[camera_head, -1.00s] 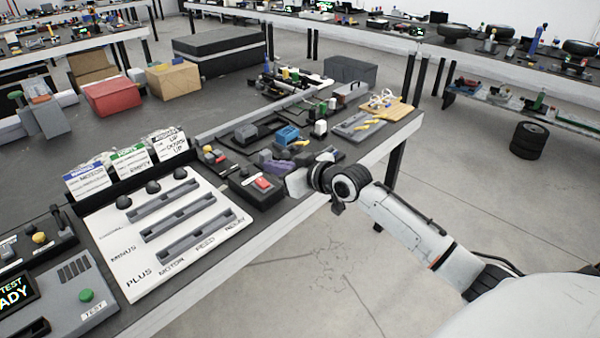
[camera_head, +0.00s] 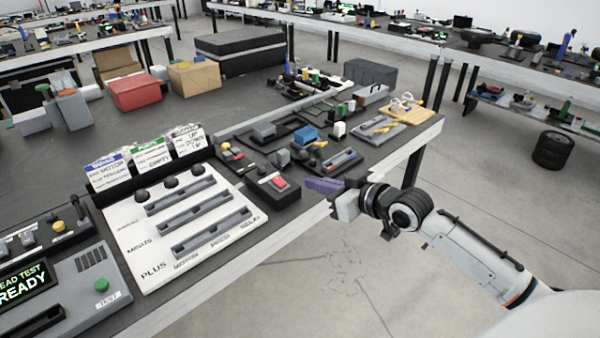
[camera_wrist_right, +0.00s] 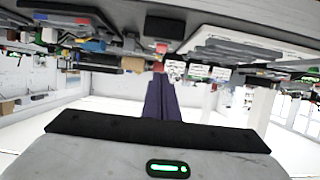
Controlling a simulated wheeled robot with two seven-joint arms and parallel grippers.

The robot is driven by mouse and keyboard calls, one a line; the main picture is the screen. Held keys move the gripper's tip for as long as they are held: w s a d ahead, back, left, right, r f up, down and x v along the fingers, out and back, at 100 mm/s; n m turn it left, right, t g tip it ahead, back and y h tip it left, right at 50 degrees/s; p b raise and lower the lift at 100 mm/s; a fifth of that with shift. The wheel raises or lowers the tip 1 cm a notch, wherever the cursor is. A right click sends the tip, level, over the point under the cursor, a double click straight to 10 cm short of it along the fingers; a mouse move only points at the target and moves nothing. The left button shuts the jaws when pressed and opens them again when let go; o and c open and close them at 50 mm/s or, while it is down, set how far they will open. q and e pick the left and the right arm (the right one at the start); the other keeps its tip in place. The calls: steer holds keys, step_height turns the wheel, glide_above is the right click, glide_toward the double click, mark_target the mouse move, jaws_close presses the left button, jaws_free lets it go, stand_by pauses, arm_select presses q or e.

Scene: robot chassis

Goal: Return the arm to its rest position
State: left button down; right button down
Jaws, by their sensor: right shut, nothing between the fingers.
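My right arm (camera_head: 470,250) comes in from the lower right in the head view. Its purple-fingered right gripper (camera_head: 322,186) is shut and empty, at the front edge of the workbench (camera_head: 412,142). In the right wrist view the purple fingers (camera_wrist_right: 161,97) are together with nothing between them. The wrist view looks upside down, with the bench along its top. My left gripper is not in view.
A box with a red button (camera_head: 277,186) sits close left of the fingers. A white slotted panel (camera_head: 140,240) and a test unit (camera_head: 75,290) stand at the left. Open floor (camera_head: 330,290) lies in front of the bench. Tyres (camera_head: 553,150) stand at the right.

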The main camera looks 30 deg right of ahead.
steer(key=s+a+f+g, duration=0.1)
steer(key=s+a+f, duration=0.35)
steer(key=f, duration=0.35)
steer(key=s+a+f+g, duration=0.25)
steer(key=s+f, duration=0.25)
steer(key=f, duration=0.3)
steer(key=s+a+f+g, duration=0.1)
steer(key=s+a+f, duration=0.4)
steer(key=s, duration=0.3)
steer(key=s+a+f+g, duration=0.1)
steer(key=s+a+f, duration=0.5)
steer(key=s+a, duration=0.2)
steer(key=shift+s, duration=0.4)
